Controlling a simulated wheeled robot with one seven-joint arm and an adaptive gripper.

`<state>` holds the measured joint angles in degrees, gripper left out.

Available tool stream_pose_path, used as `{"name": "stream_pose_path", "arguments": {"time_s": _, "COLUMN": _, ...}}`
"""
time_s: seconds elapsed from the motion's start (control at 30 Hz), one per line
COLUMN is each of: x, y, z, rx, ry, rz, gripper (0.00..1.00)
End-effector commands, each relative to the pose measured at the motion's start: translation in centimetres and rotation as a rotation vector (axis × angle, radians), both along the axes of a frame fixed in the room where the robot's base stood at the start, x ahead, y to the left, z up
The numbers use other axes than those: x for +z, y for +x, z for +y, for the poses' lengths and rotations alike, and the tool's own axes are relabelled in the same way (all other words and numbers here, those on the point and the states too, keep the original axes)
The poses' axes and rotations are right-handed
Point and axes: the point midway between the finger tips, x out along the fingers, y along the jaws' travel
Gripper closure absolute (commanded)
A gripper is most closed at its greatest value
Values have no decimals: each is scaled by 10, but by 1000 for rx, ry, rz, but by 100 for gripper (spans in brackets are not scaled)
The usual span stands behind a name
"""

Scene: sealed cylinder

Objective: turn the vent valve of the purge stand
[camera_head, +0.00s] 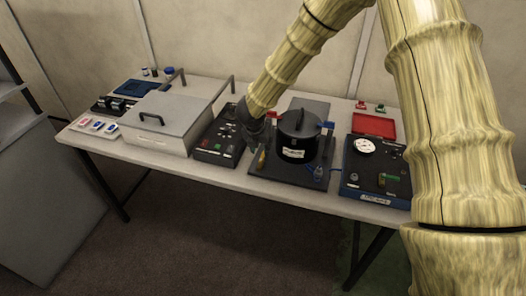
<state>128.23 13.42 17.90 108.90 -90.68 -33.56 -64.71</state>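A black lidded cylinder (298,140) with a pale label stands on a dark base plate (286,176) on the table. My dark gripper (257,138) is just left of the cylinder, low over the gap between it and a dark panel box. Its fingers are small and partly merge with the dark things behind, so I cannot tell whether they are open. A yellow piece (262,160) shows just below my gripper. I cannot tell which fitting is the vent valve.
The dark panel box (218,135) sits left of the cylinder. A large grey lidded case (165,120) stands farther left. A red tray (374,125) lies behind the gauge box. The table's front edge (240,186) is narrow. My arm covers the right side.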

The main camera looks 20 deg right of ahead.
Motion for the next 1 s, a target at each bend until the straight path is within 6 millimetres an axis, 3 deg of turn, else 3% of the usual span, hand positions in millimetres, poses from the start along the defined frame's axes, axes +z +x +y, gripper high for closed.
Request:
{"name": "stream_pose_path", "arguments": {"time_s": 0.5, "x": -45, "y": 16, "z": -11, "rx": -1, "ry": 1, "rz": 1, "gripper": 65}}
{"name": "stream_pose_path", "arguments": {"time_s": 1.0, "x": -53, "y": 18, "z": -13, "rx": -2, "ry": 1, "rz": 0, "gripper": 65}}
